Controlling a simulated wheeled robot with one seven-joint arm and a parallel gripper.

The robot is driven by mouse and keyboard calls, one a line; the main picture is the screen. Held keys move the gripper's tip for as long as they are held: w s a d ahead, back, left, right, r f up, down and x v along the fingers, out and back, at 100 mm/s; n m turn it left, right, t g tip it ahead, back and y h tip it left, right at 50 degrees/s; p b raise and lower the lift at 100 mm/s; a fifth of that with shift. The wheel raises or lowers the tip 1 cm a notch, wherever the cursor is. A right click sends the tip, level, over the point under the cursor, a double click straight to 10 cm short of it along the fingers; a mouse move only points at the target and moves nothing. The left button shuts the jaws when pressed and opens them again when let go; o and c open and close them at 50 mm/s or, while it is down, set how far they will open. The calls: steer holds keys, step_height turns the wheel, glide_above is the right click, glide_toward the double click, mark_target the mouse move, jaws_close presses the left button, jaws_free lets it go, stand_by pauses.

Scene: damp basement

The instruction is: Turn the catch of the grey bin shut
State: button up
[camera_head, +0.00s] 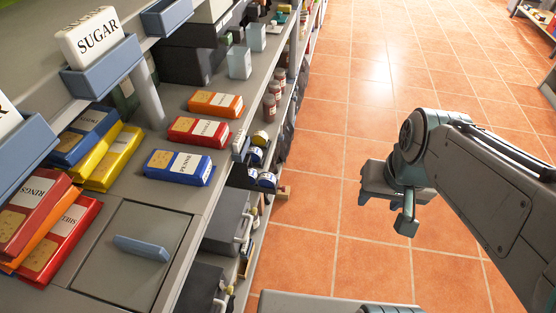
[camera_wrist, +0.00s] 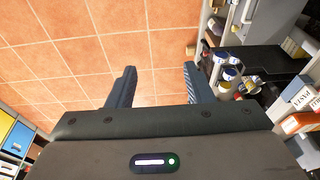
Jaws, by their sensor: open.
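The grey bin (camera_head: 112,277) is at the lower left of the head view, set in the shelf top, with a flat square lid. A blue bar (camera_head: 141,248), which looks like its catch, lies slantwise across the lid. I cannot tell from this whether it is fastened. My gripper (camera_head: 388,208) is out over the tiled floor, to the right of the shelf and well apart from the bin. In the wrist view my gripper (camera_wrist: 160,88) has its two fingers wide apart with only floor between them. I cannot make out the bin in the wrist view.
Several food packets lie around the bin, such as the blue penne packet (camera_head: 179,166) and a red packet (camera_head: 198,131). A sugar box (camera_head: 92,38) stands in a raised blue tray (camera_head: 104,71). Jars (camera_head: 270,105) line the shelf's edge. The tiled floor (camera_head: 330,120) is clear.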

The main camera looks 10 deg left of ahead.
steer(key=w+a+f+m+g+y+b, duration=0.1)
steer(key=a+f+m+y+b, duration=0.15)
steer(key=f+b, duration=0.35)
steer(key=w+a+f+m+g+y+b, duration=0.15)
steer(key=a+f+b, duration=0.25)
steer(key=f, duration=0.4)
steer(key=m+t+y+b, duration=0.2)
steer(key=m+y+b, duration=0.9)
steer(key=b, duration=0.8)
glide_toward(256, 211)
steer(key=a+b, duration=0.1)
steer(key=a, duration=0.2)
steer(key=w+a+f+m+h+b, duration=0.1)
steer(key=a, duration=0.1)
steer(key=a+f+h+b, duration=0.1)
steer(key=a, duration=0.2)
steer(key=shift+w+a+f+m+b, duration=0.2)
steer(key=shift+a+m+b, duration=0.15)
steer(key=shift+m, duration=0.05)
steer(key=c, duration=1)
